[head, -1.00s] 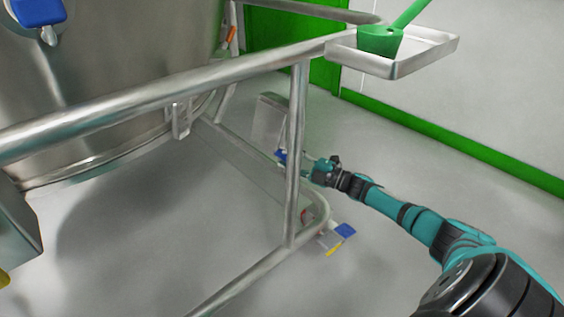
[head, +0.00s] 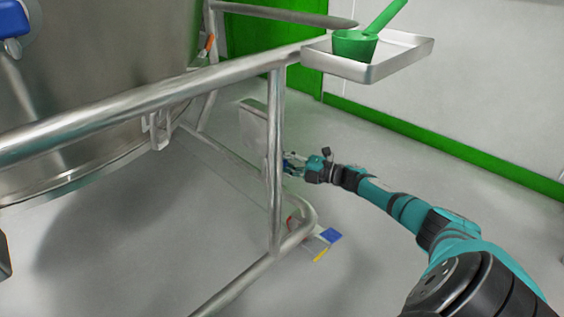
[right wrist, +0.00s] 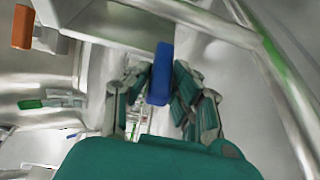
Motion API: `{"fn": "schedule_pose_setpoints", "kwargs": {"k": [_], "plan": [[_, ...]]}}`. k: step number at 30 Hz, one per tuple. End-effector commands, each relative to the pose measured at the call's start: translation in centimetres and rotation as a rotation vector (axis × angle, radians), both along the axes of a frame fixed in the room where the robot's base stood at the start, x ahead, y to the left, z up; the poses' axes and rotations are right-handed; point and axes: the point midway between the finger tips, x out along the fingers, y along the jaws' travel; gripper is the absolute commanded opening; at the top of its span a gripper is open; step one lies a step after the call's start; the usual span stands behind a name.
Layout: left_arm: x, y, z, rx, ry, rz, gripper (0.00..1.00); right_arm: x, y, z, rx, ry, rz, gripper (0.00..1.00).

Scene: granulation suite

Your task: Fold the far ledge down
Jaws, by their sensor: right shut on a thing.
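An upright grey metal panel (head: 257,130), which looks like the far ledge, stands folded up at the far side of the tubular frame, partly hidden by a post. My right gripper (head: 290,162) is just right of that post, low beside the panel. In the right wrist view, my right gripper (right wrist: 159,95) is shut on a blue tab (right wrist: 160,72), with a finger on each side. How the tab joins the panel is hard to see.
A steel rail (head: 130,105) crosses above, and a vertical post (head: 276,190) stands close to my gripper. A tray (head: 415,48) with a green scoop (head: 355,44) is at the upper right. A large steel vessel (head: 110,60) fills the left. The floor at right is clear.

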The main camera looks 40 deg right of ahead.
Motion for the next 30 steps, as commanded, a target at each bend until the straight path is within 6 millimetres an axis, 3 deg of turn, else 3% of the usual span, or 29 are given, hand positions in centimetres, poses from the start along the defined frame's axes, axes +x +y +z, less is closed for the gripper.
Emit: {"fn": "schedule_pose_setpoints", "kwargs": {"k": [3, 4, 9, 20, 30], "plan": [[0.0, 0.0, 0.0, 0.000, -0.001, 0.000, 0.63, 0.0, -0.2, -0.1, -0.007, 0.001, -0.005, 0.00], [0.0, 0.0, 0.0, 0.000, -0.001, 0.000, 0.63, 0.0, -0.2, -0.1, -0.007, 0.001, -0.005, 0.26], [0.0, 0.0, 0.0, 0.000, 0.000, 0.000, 0.63, 0.0, -0.2, 0.0, -0.005, 0.001, -0.004, 0.44], [0.3, 0.0, 0.0, -0.003, 0.007, -0.001, 0.63, -0.8, -0.6, -0.1, -0.002, 0.002, -0.004, 0.44], [0.1, 0.0, 0.0, -0.002, 0.004, -0.001, 0.63, -6.7, -3.5, -0.2, -0.005, 0.006, -0.003, 0.44]]}}
